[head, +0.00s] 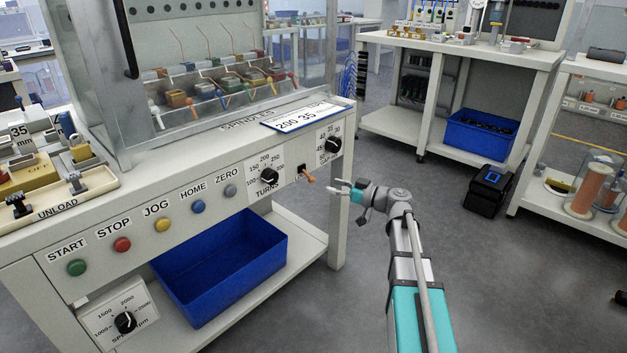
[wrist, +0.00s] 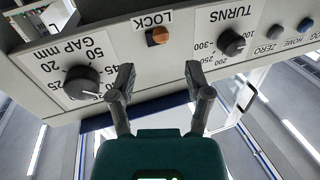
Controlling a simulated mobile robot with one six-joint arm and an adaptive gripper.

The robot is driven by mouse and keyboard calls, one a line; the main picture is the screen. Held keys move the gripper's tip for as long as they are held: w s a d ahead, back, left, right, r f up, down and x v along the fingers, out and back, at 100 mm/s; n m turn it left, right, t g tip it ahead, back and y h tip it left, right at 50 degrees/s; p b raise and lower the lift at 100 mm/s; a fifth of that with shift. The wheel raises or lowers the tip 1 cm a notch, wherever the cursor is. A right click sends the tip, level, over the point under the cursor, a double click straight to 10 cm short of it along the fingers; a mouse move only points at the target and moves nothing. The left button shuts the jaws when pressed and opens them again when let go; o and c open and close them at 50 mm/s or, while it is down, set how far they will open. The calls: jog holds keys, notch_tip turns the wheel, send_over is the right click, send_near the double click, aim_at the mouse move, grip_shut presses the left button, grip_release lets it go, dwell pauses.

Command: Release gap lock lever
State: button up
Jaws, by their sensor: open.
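The gap lock lever (head: 307,176) is a small orange lever on a black mount on the front panel, between the TURNS knob (head: 269,176) and the gap knob (head: 333,143). In the wrist view the orange lever (wrist: 159,36) sits beside the LOCK label (wrist: 153,20), pointing toward the camera. My gripper (head: 336,187) is open and empty, just right of the lever and apart from it. In the wrist view my gripper (wrist: 160,80) has its two fingers spread, with the lever beyond the gap between the tips. The gap knob (wrist: 81,84) shows at left there.
The panel also carries a row of coloured buttons, including ZERO (head: 230,191) and HOME (head: 199,206). A blue bin (head: 222,270) stands on the shelf below. A sign card (head: 308,116) lies on the machine's top edge.

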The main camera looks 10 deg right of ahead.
aim_at(311, 178)
jog(key=x, duration=0.8)
jog(key=shift+w+a, duration=0.1)
jog(key=shift+a, duration=0.05)
